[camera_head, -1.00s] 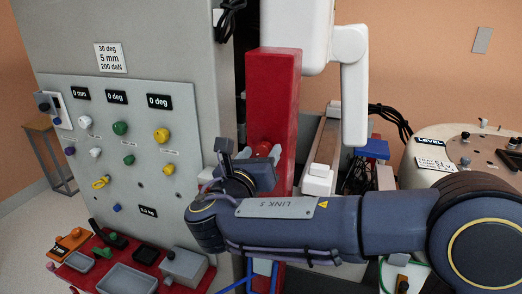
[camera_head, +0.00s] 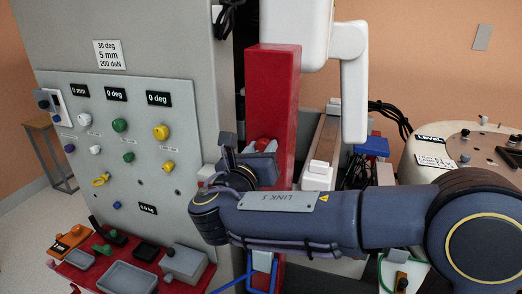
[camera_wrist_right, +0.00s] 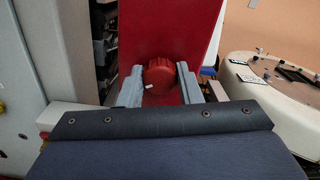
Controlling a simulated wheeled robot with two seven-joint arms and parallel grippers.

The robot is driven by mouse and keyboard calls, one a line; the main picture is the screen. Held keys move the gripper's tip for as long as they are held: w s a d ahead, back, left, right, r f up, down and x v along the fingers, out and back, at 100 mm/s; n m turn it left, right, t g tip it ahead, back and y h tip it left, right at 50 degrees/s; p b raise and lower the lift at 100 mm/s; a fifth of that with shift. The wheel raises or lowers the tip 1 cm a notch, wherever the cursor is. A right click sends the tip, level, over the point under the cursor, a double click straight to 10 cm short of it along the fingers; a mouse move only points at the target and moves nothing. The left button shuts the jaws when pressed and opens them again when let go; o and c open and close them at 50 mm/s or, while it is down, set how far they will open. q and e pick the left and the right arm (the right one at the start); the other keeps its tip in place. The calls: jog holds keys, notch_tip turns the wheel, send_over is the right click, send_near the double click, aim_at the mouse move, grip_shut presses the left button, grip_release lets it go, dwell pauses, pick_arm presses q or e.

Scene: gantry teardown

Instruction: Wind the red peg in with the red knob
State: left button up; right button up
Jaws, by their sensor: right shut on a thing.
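The red knob (camera_head: 265,145) sits on the front face of the tall red column (camera_head: 272,90). It also shows in the right wrist view (camera_wrist_right: 159,74) as a ribbed round knob with a small white mark low on its face. My right gripper (camera_head: 247,157) is at the knob, and in the wrist view its two grey fingers (camera_wrist_right: 160,84) stand on either side of it, shut on it. I cannot make out the red peg for certain in either view. My left gripper is not in view.
A grey panel (camera_head: 150,190) with coloured knobs and small displays stands left of the column. A red tray (camera_head: 82,275) with small boxes is below it. A white arm-like housing (camera_head: 352,85) hangs to the right. A round cream machine (camera_head: 465,150) stands at far right.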

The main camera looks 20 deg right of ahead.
jog(key=m+b, duration=0.3)
jog(key=shift+f, duration=0.2)
jog(key=shift+m+b, duration=8)
jog(key=shift+m, duration=2.2)
jog(key=o, duration=1)
jog(key=shift+r, duration=0.1)
jog(key=shift+c, duration=0.2)
jog(key=shift+s, duration=0.15)
